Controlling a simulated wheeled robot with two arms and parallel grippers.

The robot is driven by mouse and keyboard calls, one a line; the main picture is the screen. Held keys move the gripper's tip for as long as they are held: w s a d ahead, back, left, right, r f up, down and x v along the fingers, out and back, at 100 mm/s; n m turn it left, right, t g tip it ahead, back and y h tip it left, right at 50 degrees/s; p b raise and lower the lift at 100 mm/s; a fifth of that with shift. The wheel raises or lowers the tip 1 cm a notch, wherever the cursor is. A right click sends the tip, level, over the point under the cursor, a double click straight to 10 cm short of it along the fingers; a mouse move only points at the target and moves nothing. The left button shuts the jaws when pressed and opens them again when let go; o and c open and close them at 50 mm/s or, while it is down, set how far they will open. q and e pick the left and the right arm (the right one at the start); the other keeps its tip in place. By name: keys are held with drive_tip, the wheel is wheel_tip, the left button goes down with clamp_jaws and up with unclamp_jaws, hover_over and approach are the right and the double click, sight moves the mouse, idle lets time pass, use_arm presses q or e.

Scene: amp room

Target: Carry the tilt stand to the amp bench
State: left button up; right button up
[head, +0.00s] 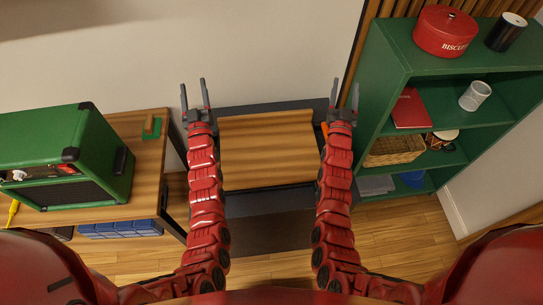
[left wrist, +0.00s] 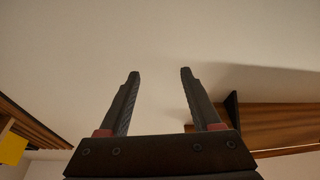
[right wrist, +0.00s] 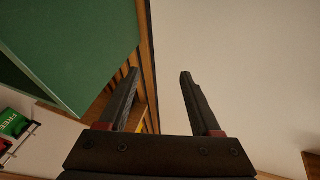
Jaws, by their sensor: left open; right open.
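A wooden-topped piece with a dark frame (head: 265,150) stands low between my arms against the wall; it may be the tilt stand, but I cannot be sure. A wooden board with a dark bracket (left wrist: 275,125) also shows at the right of the left wrist view. The amp bench (head: 150,160), a wooden table, is at the left with a green amp (head: 60,155) on it. My left gripper (head: 193,86) is open and empty beyond the piece's left side. My right gripper (head: 345,86) is open and empty beyond its right side, near the green shelf.
The green shelf unit (head: 395,65) stands close on the right, with a red biscuit tin (head: 445,31) and black can (head: 506,32) on top. A small green item (head: 152,128) lies on the bench. Blue bins (head: 120,229) sit under it. Wooden floor (head: 400,235) is clear at lower right.

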use_arm(q)
drive_tip(key=w+d+f+m+g+h, duration=0.25)
drive_tip(key=w+f+g+h, duration=0.25)
drive_tip(key=w+f+g, duration=0.4)
use_arm(e)
drive_tip(key=w+a+f+n+g+y, duration=0.3)
drive_tip(key=w+f+g+y, duration=0.2)
drive_tip(key=w+f+g, duration=0.4)
use_arm(q)
drive_tip(key=s+a+r+m+g, duration=0.1)
drive_tip(key=s+r+g, duration=0.3)
drive_tip(key=s+g, duration=0.8)
drive_tip(key=s+a, duration=0.1)
drive_tip(key=s, duration=0.3)
drive_tip(key=shift+r+y, duration=0.2)
drive_tip(key=shift+y, duration=0.1)
use_arm(e)
drive_tip(key=s+d+r+n+g, duration=0.1)
drive_tip(key=s+r+g, duration=0.1)
drive_tip(key=s+g, duration=0.4)
drive_tip(key=s+d+r+n+g, duration=0.1)
drive_tip(key=s+r+g, duration=0.1)
drive_tip(key=s+g, duration=0.4)
drive_tip(key=s, duration=0.4)
drive_tip(key=shift+r+h, duration=0.2)
drive_tip(key=shift+h, duration=0.1)
use_arm(q)
drive_tip(key=shift+d+f, duration=0.1)
